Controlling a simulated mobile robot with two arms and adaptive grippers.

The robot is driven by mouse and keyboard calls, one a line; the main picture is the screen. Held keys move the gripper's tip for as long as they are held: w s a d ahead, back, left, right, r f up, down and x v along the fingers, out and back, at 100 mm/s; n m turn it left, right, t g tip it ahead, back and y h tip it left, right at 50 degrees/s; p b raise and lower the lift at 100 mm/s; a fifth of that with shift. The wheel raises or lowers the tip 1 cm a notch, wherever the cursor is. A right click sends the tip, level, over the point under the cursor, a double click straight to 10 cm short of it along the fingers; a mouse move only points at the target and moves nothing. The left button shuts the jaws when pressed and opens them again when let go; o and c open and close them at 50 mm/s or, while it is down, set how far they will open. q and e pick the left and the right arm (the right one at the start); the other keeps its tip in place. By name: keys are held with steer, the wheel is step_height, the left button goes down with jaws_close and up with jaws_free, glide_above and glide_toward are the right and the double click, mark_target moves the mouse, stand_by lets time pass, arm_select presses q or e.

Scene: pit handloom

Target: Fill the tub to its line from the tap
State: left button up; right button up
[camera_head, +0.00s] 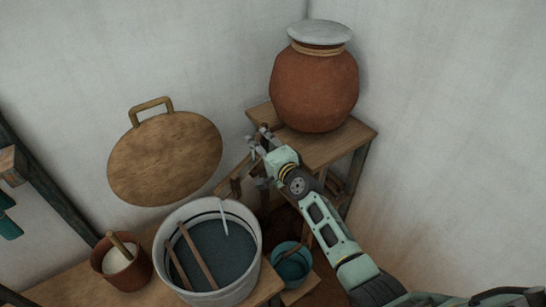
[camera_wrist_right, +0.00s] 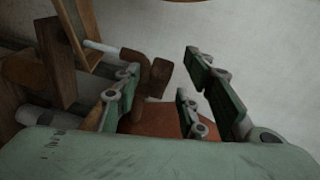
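The grey tub (camera_head: 252,262) stands at the lower middle of the head view and holds dark blue-green liquid. A dark line runs around its inner wall, above the liquid. Two wooden sticks and a thin white rod cross the tub. My right gripper (camera_head: 258,143) is at the front left of the clay jar's stand, above and right of the tub. The right wrist view shows its fingers (camera_wrist_right: 165,88) spread, with a brown wooden tap-like piece (camera_wrist_right: 158,74) between or just beyond them; contact cannot be told. No stream of water shows. My left gripper is not in view.
A clay jar (camera_head: 313,88) with a grey lid stands on a wooden stand (camera_head: 354,138). A teal bucket (camera_head: 291,270) sits low, right of the tub. A clay pot (camera_head: 117,268) of white stuff stands left. A round wooden board (camera_head: 165,160) leans against the wall.

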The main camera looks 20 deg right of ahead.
steer(key=v, duration=0.9)
steer(key=shift+s, duration=0.35)
steer(key=shift+d, duration=0.1)
stand_by(1.1)
stand_by(1.6)
